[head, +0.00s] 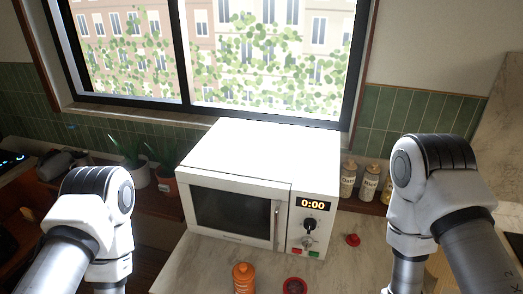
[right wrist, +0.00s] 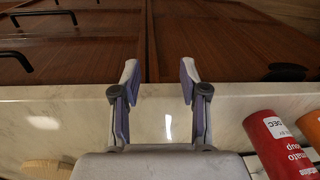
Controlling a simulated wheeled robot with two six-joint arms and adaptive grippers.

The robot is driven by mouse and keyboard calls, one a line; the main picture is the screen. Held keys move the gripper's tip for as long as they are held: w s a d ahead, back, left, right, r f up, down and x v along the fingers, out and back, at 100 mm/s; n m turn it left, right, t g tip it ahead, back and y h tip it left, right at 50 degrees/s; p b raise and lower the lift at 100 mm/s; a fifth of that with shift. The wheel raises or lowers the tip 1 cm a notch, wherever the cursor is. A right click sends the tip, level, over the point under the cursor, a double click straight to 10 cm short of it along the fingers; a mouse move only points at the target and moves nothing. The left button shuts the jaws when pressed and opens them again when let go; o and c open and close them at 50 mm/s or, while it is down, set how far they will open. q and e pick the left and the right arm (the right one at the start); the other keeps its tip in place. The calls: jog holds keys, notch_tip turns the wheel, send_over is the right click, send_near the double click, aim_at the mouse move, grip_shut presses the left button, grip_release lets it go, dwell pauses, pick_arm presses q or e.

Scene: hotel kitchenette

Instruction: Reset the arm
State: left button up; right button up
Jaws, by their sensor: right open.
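My right gripper (right wrist: 158,85) is open and empty in the right wrist view. Its two fingers stand apart, over the edge of a pale marble counter (right wrist: 60,120), with brown cabinet doors (right wrist: 215,40) beyond. In the head view my two arms come in from the left and right lower corners. Both grippers are outside the head view, so the left gripper is not seen at all. A white microwave (head: 258,150) with its door shut stands on the counter between the arms, its display reading 0:00.
A red can (right wrist: 280,145) and an orange one (right wrist: 308,128) are right of my right gripper. An orange bottle (head: 243,278), a red round item (head: 294,286) and a small red object (head: 352,240) are near the microwave. Bottles (head: 348,180) and potted plants (head: 136,172) stand behind.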

jog(key=s+d+f+n, duration=0.1)
jog(key=s+d+f, duration=0.1)
jog(key=s+f, duration=0.35)
notch_tip(320, 180, down, 11)
jog(key=s+b, duration=0.1)
jog(key=b, duration=1.2)
jog(key=shift+s+g+h, duration=0.3)
jog(key=shift+h, duration=0.1)
